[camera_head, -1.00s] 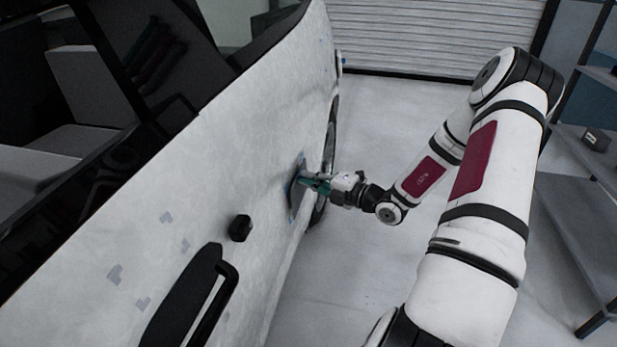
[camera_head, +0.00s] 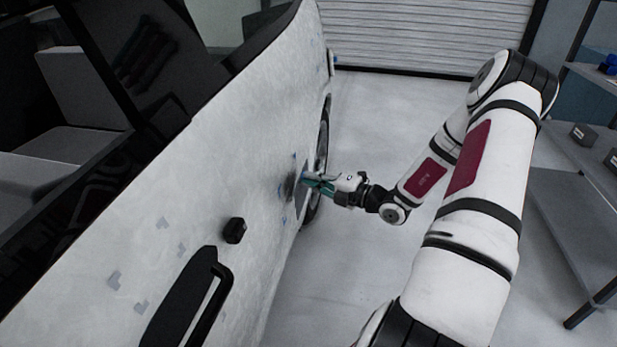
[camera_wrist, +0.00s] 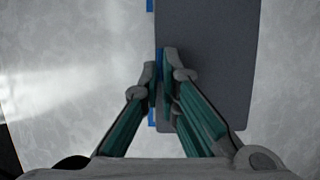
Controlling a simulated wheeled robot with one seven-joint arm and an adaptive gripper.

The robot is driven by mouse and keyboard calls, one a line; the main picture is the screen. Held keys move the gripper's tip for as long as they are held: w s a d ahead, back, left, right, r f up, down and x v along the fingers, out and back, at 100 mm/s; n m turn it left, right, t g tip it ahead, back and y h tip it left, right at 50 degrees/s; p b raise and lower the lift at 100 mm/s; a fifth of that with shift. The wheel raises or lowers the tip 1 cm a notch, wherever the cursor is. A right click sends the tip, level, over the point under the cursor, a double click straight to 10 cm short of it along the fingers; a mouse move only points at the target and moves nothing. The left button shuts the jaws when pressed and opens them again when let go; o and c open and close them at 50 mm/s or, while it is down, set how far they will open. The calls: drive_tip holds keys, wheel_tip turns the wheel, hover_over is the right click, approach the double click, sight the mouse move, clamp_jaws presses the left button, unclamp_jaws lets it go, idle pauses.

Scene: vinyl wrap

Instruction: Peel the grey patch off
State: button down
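The grey patch (camera_wrist: 215,60) is a flat dark-grey rectangle with rounded corners, large in the wrist view. In the head view the patch (camera_head: 303,172) stands out from the white car side, with a dark smudge or shadow on the panel beside it. My gripper (camera_wrist: 161,62) has its green-padded fingers closed around the patch's left edge at a blue tab. The gripper (camera_head: 308,179) also shows in the head view at the patch. Blue marks (camera_wrist: 151,117) show along the patch's left edge. Whether the patch's far side still touches the car is hidden.
The white marbled car door (camera_head: 200,150) fills the left, with a black handle (camera_head: 190,295) and a black knob (camera_head: 234,230). A wheel (camera_head: 321,150) is beyond the patch. Grey shelves (camera_head: 570,215) stand at the right. The floor (camera_head: 370,120) between is clear.

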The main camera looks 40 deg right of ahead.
drive_tip(key=s+d+p, duration=0.2)
drive_tip(key=s+d, duration=0.1)
drive_tip(key=shift+s+r, duration=0.15)
drive_tip(key=shift+s, duration=0.15)
idle(0.6)
idle(0.5)
